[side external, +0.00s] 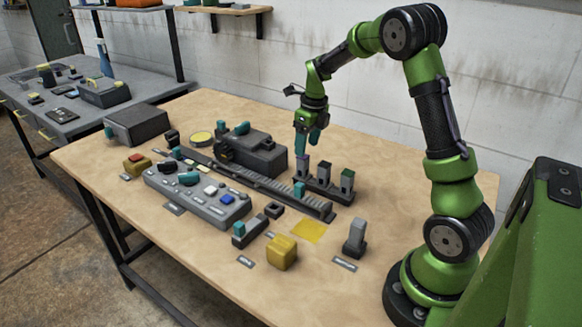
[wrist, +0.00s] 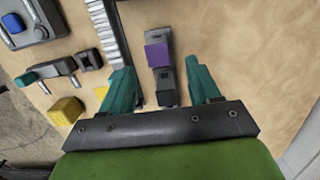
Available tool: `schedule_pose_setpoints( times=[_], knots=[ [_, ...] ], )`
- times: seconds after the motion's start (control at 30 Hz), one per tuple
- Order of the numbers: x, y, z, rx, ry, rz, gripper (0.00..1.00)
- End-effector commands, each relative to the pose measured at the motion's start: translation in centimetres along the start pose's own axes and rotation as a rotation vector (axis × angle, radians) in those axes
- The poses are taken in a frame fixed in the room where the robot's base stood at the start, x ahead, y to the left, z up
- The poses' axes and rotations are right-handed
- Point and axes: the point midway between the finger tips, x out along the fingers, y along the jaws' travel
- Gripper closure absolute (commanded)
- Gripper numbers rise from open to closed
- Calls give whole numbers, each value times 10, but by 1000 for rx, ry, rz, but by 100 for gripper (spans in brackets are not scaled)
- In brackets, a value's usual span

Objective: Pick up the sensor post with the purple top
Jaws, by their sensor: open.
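The sensor post with the purple top (wrist: 157,55) shows in the wrist view, between my two teal fingers and near the level of their tips. My gripper (side external: 312,140) is open and empty, pointing down above the left end of the rack. It also shows in the wrist view (wrist: 158,67).
A long ribbed rail (side external: 270,185) runs left of the rack, with a dark machine block (side external: 255,155) behind it. A grey control panel (side external: 197,200), yellow block (side external: 282,253), yellow square (side external: 308,231) and grey upright piece (side external: 355,238) are nearer. The tabletop right of the rack is clear.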

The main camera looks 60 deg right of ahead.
Motion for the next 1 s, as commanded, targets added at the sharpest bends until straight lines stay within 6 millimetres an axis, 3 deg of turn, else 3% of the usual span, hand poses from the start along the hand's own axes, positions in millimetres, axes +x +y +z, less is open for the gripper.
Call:
schedule_pose_setpoints(
  times=[0.1,0.33,0.6,0.93,1.0],
  knots=[
    [20,0,0,-1,3,1,38],
    [36,0,0,0,1,1,38],
    [74,2,4,-1,1,1,38],
    [82,2,4,-1,-1,0,38],
    [81,2,4,-1,-1,0,48]
  ],
)
